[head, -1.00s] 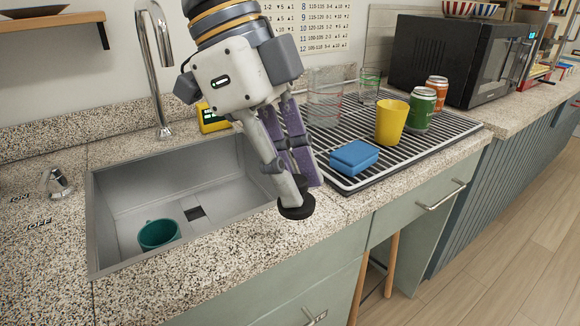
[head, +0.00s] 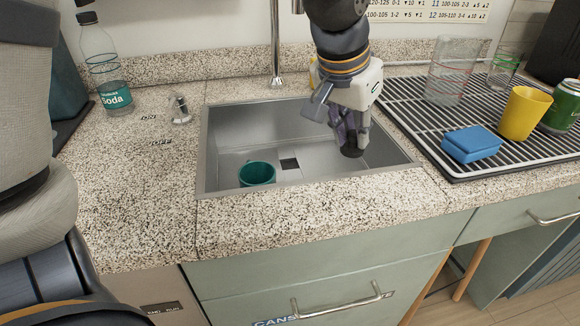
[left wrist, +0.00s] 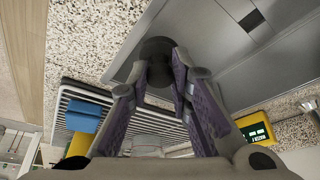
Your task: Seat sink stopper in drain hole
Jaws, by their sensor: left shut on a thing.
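My left gripper (head: 346,134) is shut on the sink stopper (head: 352,151), a small black round piece. The stopper hangs over the right part of the steel sink (head: 230,128), apart from the drain hole (head: 289,164), a dark square in the sink floor to its left. The left wrist view shows the stopper (left wrist: 157,48) between the purple-padded fingers, with the drain hole (left wrist: 251,20) up and to the right. Its exact height above the sink floor is hard to tell. My right gripper is not in view.
A teal mug (head: 257,174) stands in the sink just left of the drain hole. A faucet (head: 276,60) rises behind the sink. A drying rack (head: 420,122) with a blue sponge (head: 471,144) and a yellow cup (head: 524,112) lies to the right. A soda bottle (head: 101,70) stands at left.

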